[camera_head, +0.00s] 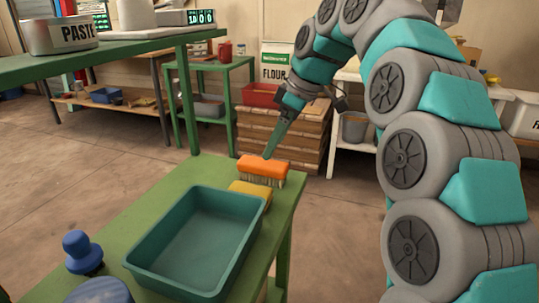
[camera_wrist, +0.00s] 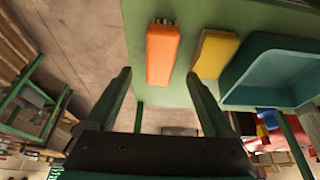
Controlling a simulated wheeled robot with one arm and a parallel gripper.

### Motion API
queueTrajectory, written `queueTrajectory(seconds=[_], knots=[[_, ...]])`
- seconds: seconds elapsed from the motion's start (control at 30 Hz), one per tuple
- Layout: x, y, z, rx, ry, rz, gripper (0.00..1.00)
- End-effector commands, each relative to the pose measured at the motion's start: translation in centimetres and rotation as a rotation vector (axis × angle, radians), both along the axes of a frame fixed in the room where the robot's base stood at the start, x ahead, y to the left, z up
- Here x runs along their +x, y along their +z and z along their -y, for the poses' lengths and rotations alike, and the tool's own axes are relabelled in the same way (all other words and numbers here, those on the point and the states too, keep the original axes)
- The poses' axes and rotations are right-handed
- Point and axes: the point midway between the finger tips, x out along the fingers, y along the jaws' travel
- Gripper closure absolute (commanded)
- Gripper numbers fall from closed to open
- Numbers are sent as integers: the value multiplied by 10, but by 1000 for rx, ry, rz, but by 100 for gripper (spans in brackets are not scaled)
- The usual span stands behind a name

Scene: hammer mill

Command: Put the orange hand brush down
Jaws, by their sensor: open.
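The orange hand brush (camera_head: 262,167) rests bristles down on the green table (camera_head: 184,177), near its far right corner. In the wrist view the brush (camera_wrist: 161,53) lies between the lines of my two fingers, with its near end around fingertip level. My gripper (camera_head: 268,156) comes down from the upper right, its tips at the brush's back edge in the head view. In the wrist view my gripper (camera_wrist: 160,78) has its fingers spread wide, with nothing clamped. Whether a fingertip touches the brush I cannot tell.
A yellow block (camera_head: 250,189) lies close beside the brush. A teal tray (camera_head: 150,270) fills the table's middle. A blue knobbed object (camera_head: 82,252) stands at the left. A taller green table (camera_head: 105,62) stands behind left, and wooden crates (camera_head: 290,140) behind.

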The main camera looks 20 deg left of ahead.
Motion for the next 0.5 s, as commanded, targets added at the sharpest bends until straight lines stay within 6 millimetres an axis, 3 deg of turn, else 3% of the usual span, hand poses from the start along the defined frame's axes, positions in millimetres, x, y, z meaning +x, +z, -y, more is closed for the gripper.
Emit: queueTrajectory(seconds=[0.23, 0.5], knots=[[-1, 28, 11, 2, -1, 2, 13], [-1, 37, 15, 1, 0, 1, 13]])
